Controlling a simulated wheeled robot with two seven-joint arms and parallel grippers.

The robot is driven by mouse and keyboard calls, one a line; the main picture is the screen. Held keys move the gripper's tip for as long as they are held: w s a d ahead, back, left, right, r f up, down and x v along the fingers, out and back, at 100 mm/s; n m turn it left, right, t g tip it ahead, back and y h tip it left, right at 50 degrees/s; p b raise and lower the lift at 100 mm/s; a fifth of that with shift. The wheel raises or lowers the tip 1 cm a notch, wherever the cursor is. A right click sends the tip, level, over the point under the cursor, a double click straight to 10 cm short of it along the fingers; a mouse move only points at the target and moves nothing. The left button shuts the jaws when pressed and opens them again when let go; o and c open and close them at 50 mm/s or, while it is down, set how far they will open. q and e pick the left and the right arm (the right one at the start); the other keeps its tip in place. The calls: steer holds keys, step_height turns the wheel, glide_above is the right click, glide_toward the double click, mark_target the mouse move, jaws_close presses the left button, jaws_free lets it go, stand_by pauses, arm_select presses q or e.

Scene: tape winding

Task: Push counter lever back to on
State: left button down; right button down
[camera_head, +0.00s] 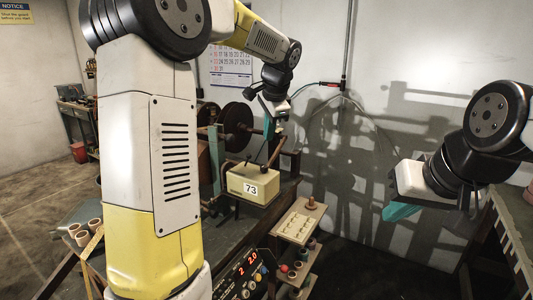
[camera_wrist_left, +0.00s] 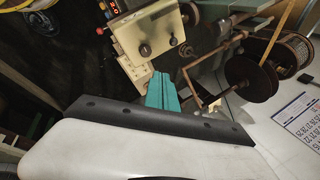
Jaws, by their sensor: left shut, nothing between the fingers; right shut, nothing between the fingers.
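The cream counter box (camera_head: 253,187) bears the number 73 and sits on the winding bench in the head view. It also shows in the left wrist view (camera_wrist_left: 150,30), with dark round knobs on it. A thin dark rod rises from the top of the box in the head view; I cannot tell its setting or whether it is the lever. My left gripper (camera_head: 272,128) is shut and empty, above and behind the box. Its teal fingers (camera_wrist_left: 163,92) point toward the box in the wrist view; contact cannot be told. My right gripper (camera_head: 400,211) is shut and empty, off to the right.
Brown winding discs (camera_head: 236,127) stand behind the box, close to my left gripper. A wooden peg tray (camera_head: 299,219) and a control panel with a red display (camera_head: 240,274) are in front. Tape rolls (camera_head: 84,235) lie at the left. Space between the tray and my right gripper is free.

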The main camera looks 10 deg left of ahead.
arm_select(q)
steer(key=shift+w+d+f+m, duration=0.1)
steer(key=shift+w+f+m, duration=0.1)
steer(key=shift+w, duration=0.35)
steer(key=shift+w+d+f+m, duration=0.1)
steer(key=shift+w+f+m, duration=0.1)
steer(key=shift+w, duration=0.35)
steer(key=a+f, duration=0.1)
steer(key=f, duration=0.1)
steer(key=w+a+f, duration=0.1)
steer(key=a+f, duration=0.1)
steer(key=f, duration=0.1)
steer(key=w+a+f, duration=0.1)
steer(key=f, duration=0.2)
steer(key=shift+a, duration=0.15)
steer(key=shift+s+a+r, duration=0.1)
steer(key=shift+s+a, duration=0.3)
steer(key=shift+s, duration=0.05)
steer(key=shift+w, duration=0.1)
